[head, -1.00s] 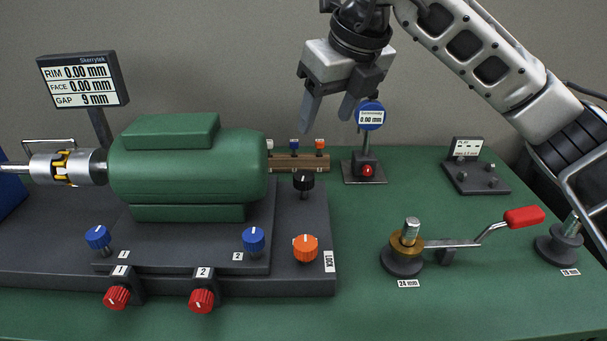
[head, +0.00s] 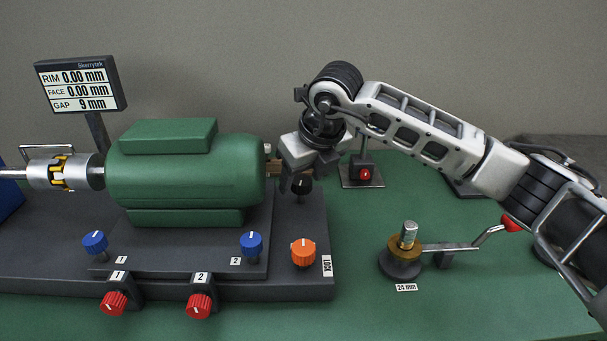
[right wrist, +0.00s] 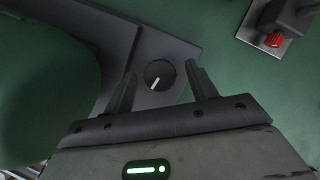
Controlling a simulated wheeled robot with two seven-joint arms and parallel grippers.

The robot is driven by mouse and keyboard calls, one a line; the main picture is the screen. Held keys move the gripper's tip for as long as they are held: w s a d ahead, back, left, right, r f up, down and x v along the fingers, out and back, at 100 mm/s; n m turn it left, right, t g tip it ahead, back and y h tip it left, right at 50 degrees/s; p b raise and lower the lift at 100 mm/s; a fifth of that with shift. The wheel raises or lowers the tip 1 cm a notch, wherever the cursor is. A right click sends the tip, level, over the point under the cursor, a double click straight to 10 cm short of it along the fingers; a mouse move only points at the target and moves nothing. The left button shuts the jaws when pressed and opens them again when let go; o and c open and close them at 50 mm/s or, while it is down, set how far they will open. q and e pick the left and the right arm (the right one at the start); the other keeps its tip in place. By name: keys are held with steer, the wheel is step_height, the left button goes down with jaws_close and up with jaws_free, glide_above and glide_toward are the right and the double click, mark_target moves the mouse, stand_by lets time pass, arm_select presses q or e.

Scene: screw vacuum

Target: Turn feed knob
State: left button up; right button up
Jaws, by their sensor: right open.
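A black knob (head: 303,185) with a white pointer line stands at the back right corner of the dark machine base; no label on it is readable. In the right wrist view the black knob (right wrist: 159,75) lies between the fingertips of my open right gripper (right wrist: 161,70), with a gap on each side. In the head view my right gripper (head: 292,186) points down at this knob and partly hides it. I cannot tell whether the fingertips are level with it or still above. My left gripper is not in view.
The green motor (head: 185,170) stands close left of my right gripper. An orange knob (head: 303,252) beside a LOCK label, blue knobs and red knobs are in front. The display (head: 80,85) reads GAP 9 mm.

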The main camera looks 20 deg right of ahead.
steer(key=shift+c, duration=0.4)
steer(key=c, duration=0.9)
